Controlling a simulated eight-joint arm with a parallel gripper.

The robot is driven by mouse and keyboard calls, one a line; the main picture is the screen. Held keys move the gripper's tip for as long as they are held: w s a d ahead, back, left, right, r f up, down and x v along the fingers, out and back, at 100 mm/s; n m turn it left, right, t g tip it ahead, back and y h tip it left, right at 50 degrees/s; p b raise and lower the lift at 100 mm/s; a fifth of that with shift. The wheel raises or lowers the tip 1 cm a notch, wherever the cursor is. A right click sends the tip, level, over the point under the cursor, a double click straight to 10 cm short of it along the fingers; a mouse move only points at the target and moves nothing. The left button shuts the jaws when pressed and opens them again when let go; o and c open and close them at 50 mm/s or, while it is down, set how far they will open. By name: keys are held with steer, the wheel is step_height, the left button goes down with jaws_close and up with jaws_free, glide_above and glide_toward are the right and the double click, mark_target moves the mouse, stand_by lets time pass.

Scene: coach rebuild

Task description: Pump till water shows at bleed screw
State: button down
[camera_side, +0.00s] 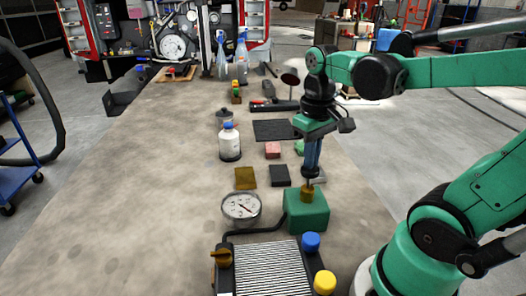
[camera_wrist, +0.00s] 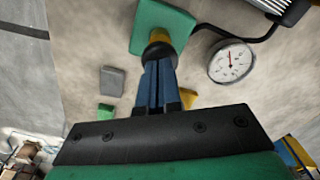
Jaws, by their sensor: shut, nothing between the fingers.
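The pump is a green box (camera_side: 306,212) with a brass plunger (camera_side: 307,194) on top. It also shows in the wrist view as a green box (camera_wrist: 160,24) with a dark-ringed brass plunger (camera_wrist: 160,48). My gripper (camera_side: 309,178) is shut and empty, pointing down with its blue fingertips at the plunger's top; whether they press on it I cannot tell. A radiator (camera_side: 268,268) stands in front, with a brass fitting (camera_side: 221,257) at its left corner, probably the bleed screw. No water shows there. A round gauge (camera_side: 241,207) stands left of the pump.
A dark hose (camera_side: 256,231) runs between pump and radiator. Blue (camera_side: 310,242) and yellow (camera_side: 324,281) caps sit on the radiator's right. A white bottle (camera_side: 229,143), sponges and pads lie farther back. The left of the bench (camera_side: 130,200) is clear.

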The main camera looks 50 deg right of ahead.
stand_by(0.5)
steer(key=shift+f, duration=1.3)
steer(key=shift+r, duration=1.3)
steer(key=shift+f, duration=1.3)
steer(key=shift+r, duration=1.3)
